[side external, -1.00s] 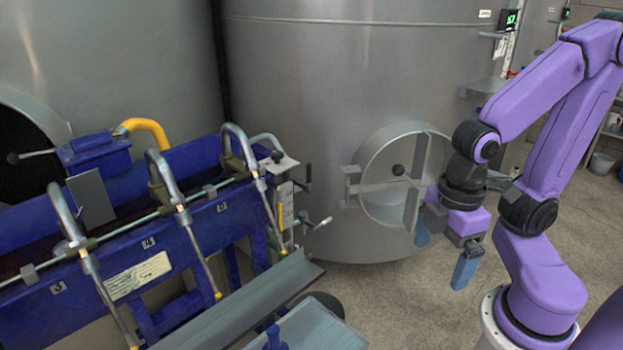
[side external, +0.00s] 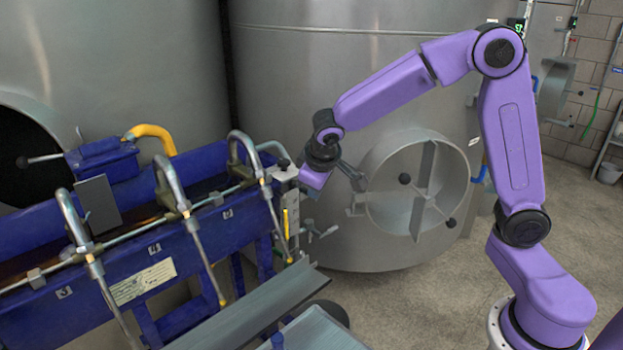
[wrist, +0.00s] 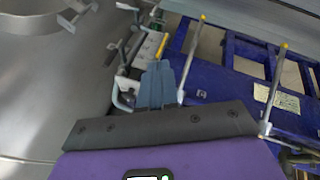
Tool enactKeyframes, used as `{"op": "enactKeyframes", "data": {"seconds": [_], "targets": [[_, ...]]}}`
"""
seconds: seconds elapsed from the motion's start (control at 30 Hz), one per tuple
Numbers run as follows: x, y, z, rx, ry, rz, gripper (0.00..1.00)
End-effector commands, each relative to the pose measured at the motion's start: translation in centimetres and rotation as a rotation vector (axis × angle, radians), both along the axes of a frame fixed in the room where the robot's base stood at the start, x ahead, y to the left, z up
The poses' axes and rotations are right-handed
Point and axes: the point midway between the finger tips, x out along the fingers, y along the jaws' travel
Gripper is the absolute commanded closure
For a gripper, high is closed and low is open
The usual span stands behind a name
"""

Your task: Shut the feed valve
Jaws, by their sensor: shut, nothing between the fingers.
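My gripper (wrist: 156,72) is shut, its blue-grey fingers together and empty in the wrist view. In the side view my gripper (side external: 308,188) hangs at the right end of the blue filler (side external: 183,238), its fingers mostly hidden. A small metal fitting with a crossed handle (side external: 323,233) sticks out below it on that end; it may be the feed valve, but I cannot be sure. A bent metal handle (wrist: 122,97) shows just left of the fingertips in the wrist view. I cannot tell whether the fingers touch anything.
Steel tanks (side external: 380,85) stand close behind, one with a round hatch (side external: 447,165) and knobbed handles. Bent filler spouts (side external: 165,180) rise along the filler. A grey sloping trough (side external: 255,310) lies in front. Open floor (side external: 420,290) is at right.

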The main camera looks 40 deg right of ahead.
Motion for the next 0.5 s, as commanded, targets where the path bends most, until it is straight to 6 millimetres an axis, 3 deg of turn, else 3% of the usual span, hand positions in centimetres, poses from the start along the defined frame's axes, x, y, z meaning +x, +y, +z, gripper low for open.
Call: {"op": "enactKeyframes", "data": {"seconds": [0.1,0.2,0.33,0.5], "targets": [[4.3,-2.1,-0.7,-0.017,-0.063,-0.098,1.00],[7.0,-3.6,-1.1,-0.028,-0.108,-0.158,1.00],[9.1,-5.1,-1.5,-0.036,-0.147,-0.207,1.00],[10.1,-5.8,-1.6,-0.039,-0.166,-0.231,1.00]]}}
